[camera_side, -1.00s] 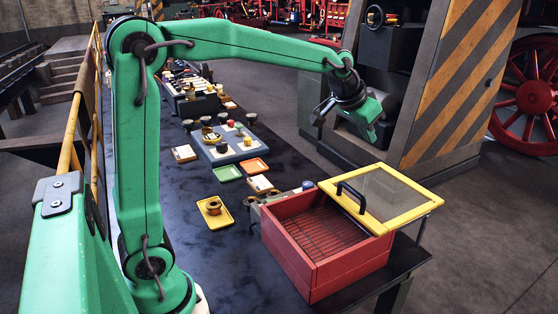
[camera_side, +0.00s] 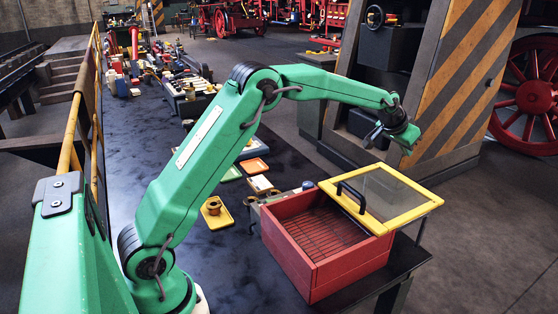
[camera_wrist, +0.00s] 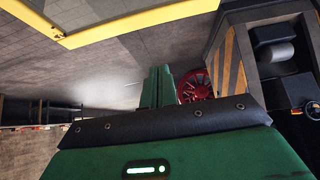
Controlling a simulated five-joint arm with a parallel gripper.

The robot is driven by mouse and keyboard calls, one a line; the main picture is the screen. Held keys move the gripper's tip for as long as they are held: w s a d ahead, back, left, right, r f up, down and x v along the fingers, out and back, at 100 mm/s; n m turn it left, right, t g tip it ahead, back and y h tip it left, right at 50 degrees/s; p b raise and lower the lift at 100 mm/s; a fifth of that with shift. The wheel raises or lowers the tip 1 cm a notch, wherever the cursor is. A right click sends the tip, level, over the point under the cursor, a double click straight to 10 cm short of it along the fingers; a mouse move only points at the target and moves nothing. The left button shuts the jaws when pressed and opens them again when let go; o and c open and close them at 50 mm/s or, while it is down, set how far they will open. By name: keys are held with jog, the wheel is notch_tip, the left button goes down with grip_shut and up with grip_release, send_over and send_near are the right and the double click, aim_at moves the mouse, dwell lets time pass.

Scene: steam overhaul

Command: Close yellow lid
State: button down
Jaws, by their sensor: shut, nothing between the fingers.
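The yellow lid (camera_side: 408,216) is a yellow frame around a clear pane with a black handle (camera_side: 352,196). It is open, standing out past the far right side of the red box (camera_side: 340,270), whose inside with a dark grid floor is exposed. My gripper (camera_side: 408,148) is above and beyond the lid, apart from it, with its green fingers shut and empty. In the wrist view, my gripper's fingers (camera_wrist: 157,85) are together at the centre. The lid's yellow frame (camera_wrist: 135,22) crosses the upper left there.
A striped machine cabinet (camera_side: 460,80) stands close behind my gripper. A yellow tray (camera_side: 216,214) with a brass part lies left of the box, and orange and green trays lie farther back. The table (camera_side: 205,265) in front is mostly clear.

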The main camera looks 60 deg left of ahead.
jog(key=shift+w+f, duration=0.1)
jog(key=shift+f, duration=0.05)
jog(key=shift+w+f, duration=0.35)
jog(key=shift+f, duration=0.9)
jog(key=shift+w+f, duration=0.35)
jog(key=shift+f, duration=0.9)
jog(key=shift+w+f, duration=0.35)
jog(key=shift+f, duration=0.9)
jog(key=shift+s, duration=0.15)
